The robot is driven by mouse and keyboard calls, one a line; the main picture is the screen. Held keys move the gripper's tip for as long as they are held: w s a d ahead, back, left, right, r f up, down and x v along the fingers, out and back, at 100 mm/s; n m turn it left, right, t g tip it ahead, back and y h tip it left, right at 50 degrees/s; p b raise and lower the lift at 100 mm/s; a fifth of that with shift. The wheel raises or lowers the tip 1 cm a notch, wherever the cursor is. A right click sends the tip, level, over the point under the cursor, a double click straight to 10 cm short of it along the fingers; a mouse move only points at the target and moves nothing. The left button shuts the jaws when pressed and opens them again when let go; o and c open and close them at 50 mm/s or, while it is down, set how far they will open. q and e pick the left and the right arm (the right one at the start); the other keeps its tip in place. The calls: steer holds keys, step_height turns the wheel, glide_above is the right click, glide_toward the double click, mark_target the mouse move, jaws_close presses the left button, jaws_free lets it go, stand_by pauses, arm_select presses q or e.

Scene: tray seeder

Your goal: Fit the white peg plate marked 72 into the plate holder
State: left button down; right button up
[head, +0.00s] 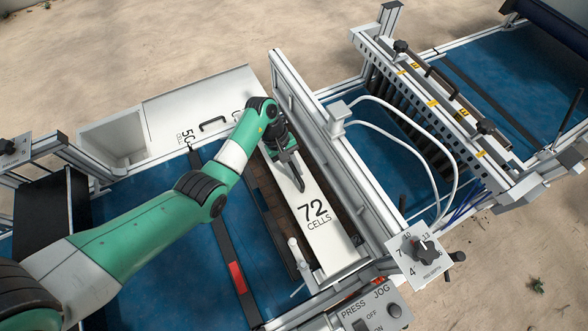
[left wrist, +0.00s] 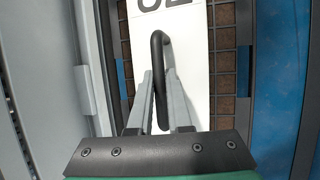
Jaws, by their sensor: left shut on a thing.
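The white peg plate marked 72 CELLS (head: 333,252) lies lengthwise along the inner side of a tall metal frame rail in the head view. Its white top also shows in the left wrist view (left wrist: 195,62). My left gripper (head: 297,180) is over the plate, shut on its black handle (left wrist: 158,50). The fingers (left wrist: 160,105) hide part of the handle. The plate is above a brown celled tray, which shows along both its sides. The plate's underside is hidden, and I cannot tell whether it is seated or held above. My right gripper is not in view.
A metal rail (head: 300,105) runs close beside the plate. White hoses (head: 405,130) curve beyond it. Control boxes (head: 420,250) stand at the near right.

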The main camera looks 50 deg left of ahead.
arm_select(q)
steer(key=shift+f, duration=0.2)
steer(key=c, duration=0.8)
jaws_free()
steer(key=shift+o, duration=0.2)
steer(key=shift+f, duration=0.1)
steer(key=w+p+v, duration=0.1)
steer(key=p+v, duration=0.2)
steer(key=v, duration=0.8)
steer(key=shift+s+a+r, duration=0.2)
steer(key=shift+s+r, duration=0.2)
steer(key=shift+s, duration=0.1)
